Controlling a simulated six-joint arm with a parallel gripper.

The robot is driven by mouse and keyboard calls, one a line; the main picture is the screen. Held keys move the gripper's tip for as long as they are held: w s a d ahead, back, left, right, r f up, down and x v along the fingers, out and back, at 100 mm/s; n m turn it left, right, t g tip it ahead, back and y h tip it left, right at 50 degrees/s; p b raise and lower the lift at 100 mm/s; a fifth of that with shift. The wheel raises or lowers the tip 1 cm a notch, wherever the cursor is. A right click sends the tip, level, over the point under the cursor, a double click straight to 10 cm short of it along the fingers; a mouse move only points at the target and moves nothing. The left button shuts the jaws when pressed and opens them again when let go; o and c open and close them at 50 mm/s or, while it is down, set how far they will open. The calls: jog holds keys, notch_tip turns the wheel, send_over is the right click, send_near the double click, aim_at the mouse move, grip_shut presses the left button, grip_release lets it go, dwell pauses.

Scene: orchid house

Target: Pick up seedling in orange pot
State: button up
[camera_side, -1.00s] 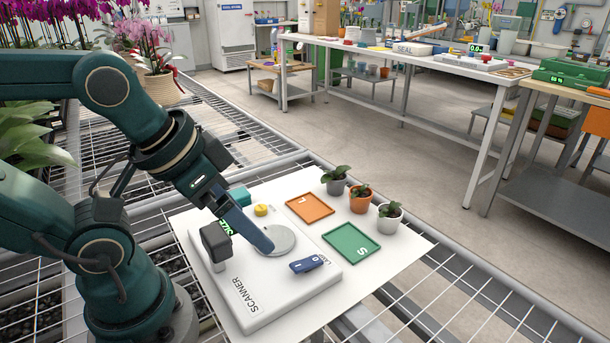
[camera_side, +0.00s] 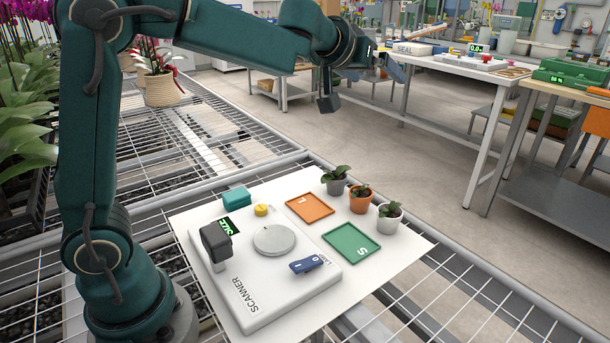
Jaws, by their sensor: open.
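The orange pot (camera_side: 360,204) with its green seedling (camera_side: 361,191) stands upright on the white board (camera_side: 408,245), toward its upper right. It is the middle one of three potted seedlings, with a grey pot (camera_side: 336,187) to its upper left and a white pot (camera_side: 389,221) to its lower right. My gripper (camera_side: 362,86) is open and empty, with its two fingers spread apart. It is in the air, well above the pots in the picture, and touches none of them.
An orange tray (camera_side: 310,208) marked L and a green tray (camera_side: 351,244) marked S lie left of the pots, both empty. The white scanner (camera_side: 262,286) with its round plate (camera_side: 274,240) is further left. A metal grid bench surrounds the board.

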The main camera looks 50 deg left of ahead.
notch_tip(320, 180, down, 10)
jog(key=w+a+n+g+y, duration=0.1)
jog(key=a+n+g, duration=0.1)
jog(key=g, duration=0.5)
send_near(360, 196)
jog(key=x, duration=0.5)
jog(key=shift+w+a+f, duration=0.15)
jog(key=shift+x, duration=2.45)
jog(key=c, duration=1.4)
